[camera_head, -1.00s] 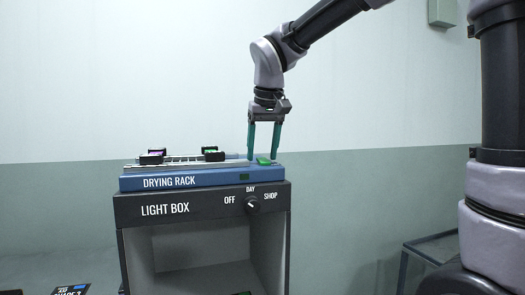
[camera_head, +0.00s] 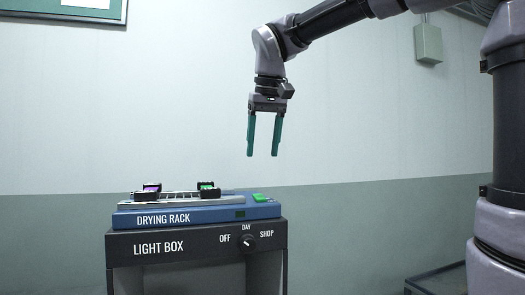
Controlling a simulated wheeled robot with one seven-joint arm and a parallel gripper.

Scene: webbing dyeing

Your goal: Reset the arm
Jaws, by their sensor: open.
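My gripper (camera_head: 264,155) is open and empty, its two green fingers pointing straight down. It hangs in the air above the right end of the blue drying rack (camera_head: 160,219), clear of it. A green block (camera_head: 260,197) lies on the rack's right end, below the fingers and apart from them. My arm reaches in from the upper right.
The drying rack sits on a dark light box (camera_head: 190,246) with a knob (camera_head: 248,241) on its front. Black items with purple (camera_head: 151,188) and green (camera_head: 207,186) parts lie on the rack. A grey box (camera_head: 428,43) is on the wall.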

